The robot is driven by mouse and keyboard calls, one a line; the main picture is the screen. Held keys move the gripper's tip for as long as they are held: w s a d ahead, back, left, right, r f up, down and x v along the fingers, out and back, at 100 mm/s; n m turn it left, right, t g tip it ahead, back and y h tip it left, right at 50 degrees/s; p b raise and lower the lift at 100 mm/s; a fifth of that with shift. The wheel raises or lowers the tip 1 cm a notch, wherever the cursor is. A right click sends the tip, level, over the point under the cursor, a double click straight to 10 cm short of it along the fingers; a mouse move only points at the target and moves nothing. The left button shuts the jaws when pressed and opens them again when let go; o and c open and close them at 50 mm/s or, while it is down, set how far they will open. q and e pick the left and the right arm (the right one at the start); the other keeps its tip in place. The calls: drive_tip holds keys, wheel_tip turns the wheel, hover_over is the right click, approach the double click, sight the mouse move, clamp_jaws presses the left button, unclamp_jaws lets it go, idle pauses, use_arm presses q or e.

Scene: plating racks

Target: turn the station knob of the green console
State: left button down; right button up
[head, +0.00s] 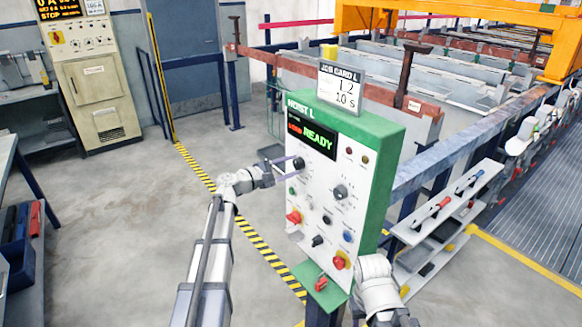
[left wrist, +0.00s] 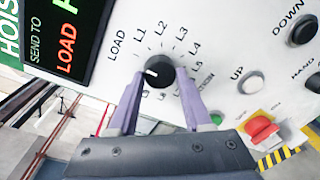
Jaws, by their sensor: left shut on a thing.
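The green console (head: 385,140) stands in the middle of the head view, with a white front panel and a screen (head: 311,136) reading LOAD in red and READY in green. The station knob (left wrist: 160,74) is black and round, ringed by labels LOAD, L1, L2, L3, L4 and more. Its white mark is on its left side, towards LOAD in the left wrist view. My left gripper (left wrist: 155,98) is shut on the knob, one purple finger on each side; it also shows in the head view (head: 288,163). My right arm shows at lower right, its gripper not visible.
Another dark knob (head: 340,191), several buttons and red controls (head: 294,217) share the panel. A card (head: 341,86) stands on top of the console. A tool shelf (head: 440,215) is at its right. Open floor lies to the left, with a yellow-black strip (head: 262,243).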

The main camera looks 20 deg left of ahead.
use_arm(q)
drive_tip(key=shift+f, duration=0.1)
drive_tip(key=shift+c, duration=1.6)
unclamp_jaws()
drive_tip(key=v, duration=0.7)
drive_tip(key=shift+s+a+p, duration=0.3)
drive_tip(key=shift+d, duration=0.1)
drive_tip(key=s+d+f+m+g+y, duration=0.1)
drive_tip(key=s+d+f+m+g, duration=0.5)
drive_tip(key=d, duration=0.5)
drive_tip(key=s+d+f+m+g+y, duration=0.1)
drive_tip(key=s+d+f+m+g, duration=0.35)
drive_tip(key=s+d+f, duration=0.45)
drive_tip(key=s+f+m+g+y, duration=0.1)
drive_tip(key=s+f+m+y, duration=0.1)
drive_tip(key=s+m+y, duration=0.3)
drive_tip(key=s+d+f+m+g+y, duration=0.1)
drive_tip(key=s+m+y, duration=0.4)
drive_tip(key=s, duration=0.5)
wheel_tip(320, 180, down, 2)
drive_tip(key=shift+d+f+g, duration=0.2)
drive_tip(key=shift+d+g, duration=0.15)
drive_tip(key=shift+g, duration=0.3)
